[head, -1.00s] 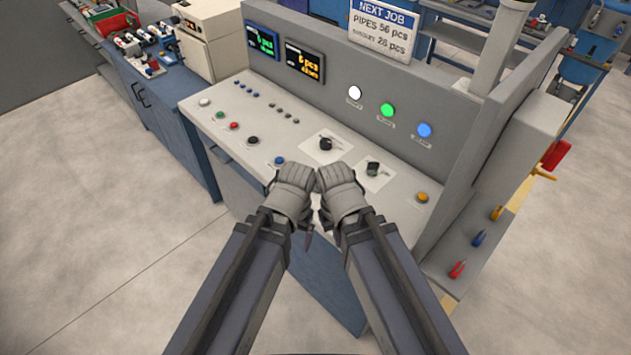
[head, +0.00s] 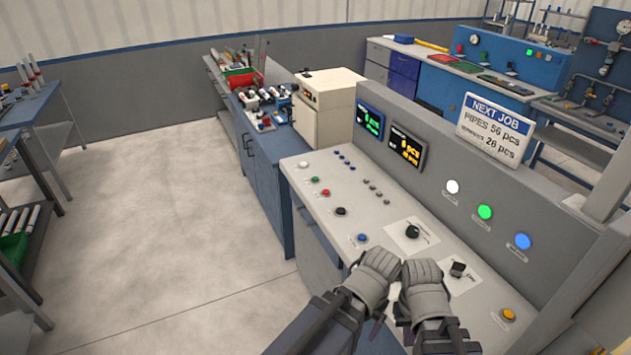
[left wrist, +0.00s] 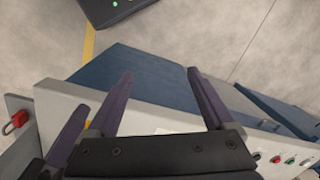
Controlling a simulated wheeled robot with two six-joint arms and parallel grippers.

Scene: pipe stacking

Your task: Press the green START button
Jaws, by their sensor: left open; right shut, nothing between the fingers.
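A small green button (head: 315,179) sits on the sloping top of the grey control console (head: 300,213), near its left end. A white button (head: 303,164) and a red button (head: 326,192) flank it. A lit green round light (head: 485,212) is on the console's upright back panel. I cannot read which one is labelled START. My left gripper (head: 380,262) and right gripper (head: 422,272) are side by side at the console's front, well away from the small green button. Their fingers are mostly hidden in the head view. The left wrist view shows my left gripper (left wrist: 160,80) open and empty.
Black knobs (head: 412,231), a blue button (head: 361,237) and an orange button (head: 507,315) are on the console top. White (head: 453,187) and blue (head: 522,241) lights flank the green light. A blue cabinet (head: 262,165) stands to the left. The floor left of it is clear.

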